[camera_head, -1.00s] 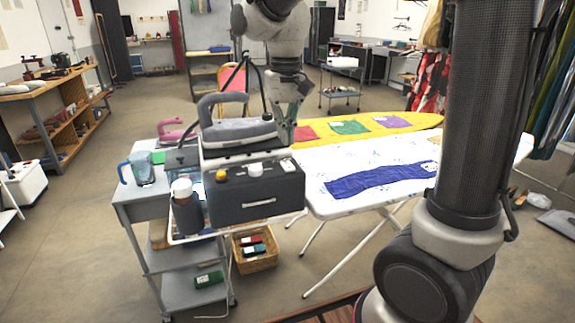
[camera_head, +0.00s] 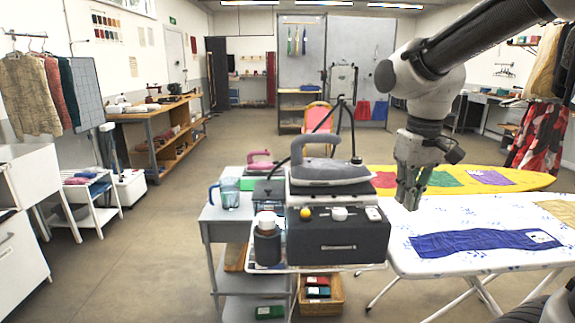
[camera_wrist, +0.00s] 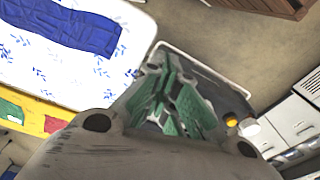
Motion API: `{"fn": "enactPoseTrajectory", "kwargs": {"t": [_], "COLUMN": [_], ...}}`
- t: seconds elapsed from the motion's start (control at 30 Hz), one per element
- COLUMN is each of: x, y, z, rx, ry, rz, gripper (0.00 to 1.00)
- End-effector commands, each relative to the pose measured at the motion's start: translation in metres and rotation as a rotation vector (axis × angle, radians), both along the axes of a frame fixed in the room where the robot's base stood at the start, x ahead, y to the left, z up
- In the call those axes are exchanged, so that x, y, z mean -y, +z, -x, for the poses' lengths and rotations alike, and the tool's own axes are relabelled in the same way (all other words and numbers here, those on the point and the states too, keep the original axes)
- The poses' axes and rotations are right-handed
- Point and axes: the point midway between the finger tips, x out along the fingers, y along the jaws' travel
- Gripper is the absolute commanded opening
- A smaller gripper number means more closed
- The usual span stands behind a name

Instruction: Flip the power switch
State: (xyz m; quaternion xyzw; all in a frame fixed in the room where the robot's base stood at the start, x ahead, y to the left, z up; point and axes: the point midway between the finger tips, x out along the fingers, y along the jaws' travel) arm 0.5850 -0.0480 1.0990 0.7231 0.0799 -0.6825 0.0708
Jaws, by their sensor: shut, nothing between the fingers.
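A dark ironing station (camera_head: 330,238) stands on a grey cart. Its top edge carries a yellow button (camera_head: 305,213), a round white knob (camera_head: 339,213) and a small pale switch (camera_head: 373,214) at the right end. I cannot read which way the switch is set. My gripper (camera_head: 408,203) points down, shut and empty, just right of the station and over the left end of the ironing board. In the wrist view, my green-padded fingers (camera_wrist: 176,105) are near the middle; the yellow button and white knob (camera_wrist: 249,127) lie to their right, apart from them.
A grey iron (camera_head: 325,170) rests on top of the station. A dark bottle with a white cap (camera_head: 267,245) stands at its left. The ironing board (camera_head: 450,225) with blue cloth extends to the right.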

Motion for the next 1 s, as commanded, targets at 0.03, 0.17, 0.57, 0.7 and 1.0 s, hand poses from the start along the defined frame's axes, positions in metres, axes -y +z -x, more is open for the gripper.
{"fn": "enactPoseTrajectory", "kwargs": {"t": [0.03,0.17,0.57,0.7,1.0], "x": [0.015,0.051,0.1,0.102,0.1], "y": [0.003,0.005,0.022,0.022,0.022], "z": [0.017,0.062,0.125,0.125,0.124], "rx": [0.029,0.115,0.318,0.317,0.315], "ry": [-0.005,-0.036,-0.212,-0.218,-0.212], "rz": [-0.008,-0.02,-0.03,-0.029,-0.03], "gripper": [0.0,0.0,0.0,0.0,0.0]}}
